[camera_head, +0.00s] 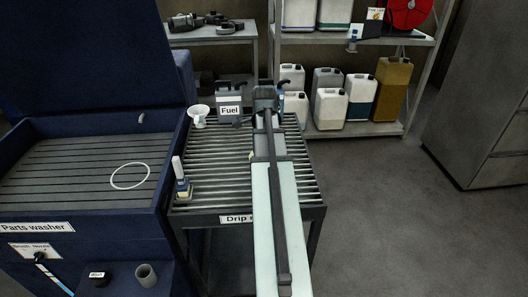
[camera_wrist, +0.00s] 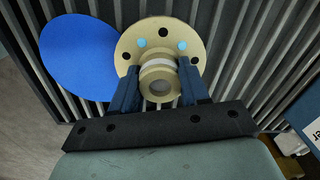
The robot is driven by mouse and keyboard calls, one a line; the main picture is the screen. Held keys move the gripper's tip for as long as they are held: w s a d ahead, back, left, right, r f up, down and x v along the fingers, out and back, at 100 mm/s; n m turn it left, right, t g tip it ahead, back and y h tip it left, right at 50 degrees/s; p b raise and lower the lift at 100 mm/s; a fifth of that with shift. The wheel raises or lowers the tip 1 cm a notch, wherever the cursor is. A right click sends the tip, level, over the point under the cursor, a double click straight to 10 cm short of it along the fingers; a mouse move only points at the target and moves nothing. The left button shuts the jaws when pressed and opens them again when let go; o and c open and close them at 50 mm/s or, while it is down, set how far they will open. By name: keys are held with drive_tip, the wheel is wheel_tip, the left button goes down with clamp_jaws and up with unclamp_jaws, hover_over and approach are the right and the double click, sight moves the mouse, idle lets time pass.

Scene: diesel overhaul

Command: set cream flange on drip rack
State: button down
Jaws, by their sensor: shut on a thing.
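The cream flange (camera_wrist: 127,48) shows in the wrist view as a round plate with dark bolt holes, two light-blue spots and a hub. My gripper (camera_wrist: 160,85) is shut on its hub, one dark blue finger on each side. The flange is over the slats of the drip rack (camera_wrist: 230,50); I cannot tell whether it touches them. In the head view the drip rack (camera_head: 225,180) is a dark slatted table with a label at its front. There my arm hides the flange and the fingers.
A blue disc (camera_wrist: 78,55) lies beside the flange in the wrist view. On the rack stand a grey Fuel can (camera_head: 229,106), a white funnel (camera_head: 198,117) and a brush-like tool (camera_head: 181,180). The parts washer (camera_head: 75,215) adjoins on the left, with a white ring (camera_head: 129,188) inside. Left-middle slats are clear.

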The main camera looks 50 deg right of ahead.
drive_tip(key=shift+f, duration=0.45)
drive_tip(key=shift+f, duration=0.15)
drive_tip(key=c, duration=0.5)
unclamp_jaws()
drive_tip(key=shift+c, duration=0.2)
wheel_tip(320, 180, up, 12)
drive_tip(key=shift+r, duration=0.2)
